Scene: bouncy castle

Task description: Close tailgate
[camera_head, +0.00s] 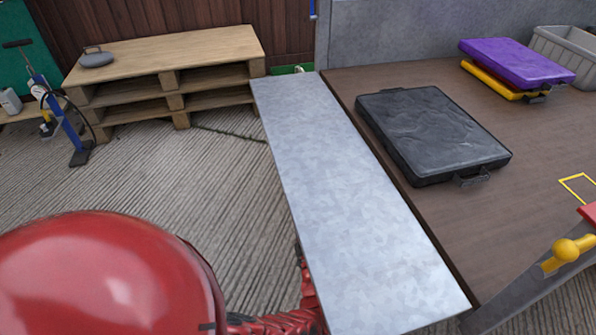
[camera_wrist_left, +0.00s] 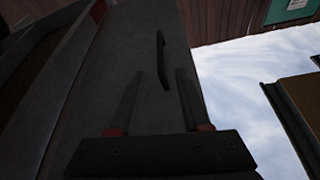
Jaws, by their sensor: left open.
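The tailgate, a long grey galvanized panel (camera_head: 345,200), runs along the left edge of a brown deck (camera_head: 450,225) in the head view. Its exact tilt is hard to tell. My red left arm comes in from the lower left and passes behind the panel, which hides its gripper there. In the left wrist view, my left gripper (camera_wrist_left: 158,78) is open, its two dark fingers pointing toward the dark grey panel face (camera_wrist_left: 125,50). A thin dark bar like a handle (camera_wrist_left: 162,60) lies just beyond and between the fingertips. Contact cannot be told. My right gripper is not in view.
On the deck lie a black flat case (camera_head: 430,130), a purple slab (camera_head: 515,62) on a yellow one, and a grey crate (camera_head: 565,55). A yellow-knobbed lever (camera_head: 567,250) is at the near right.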

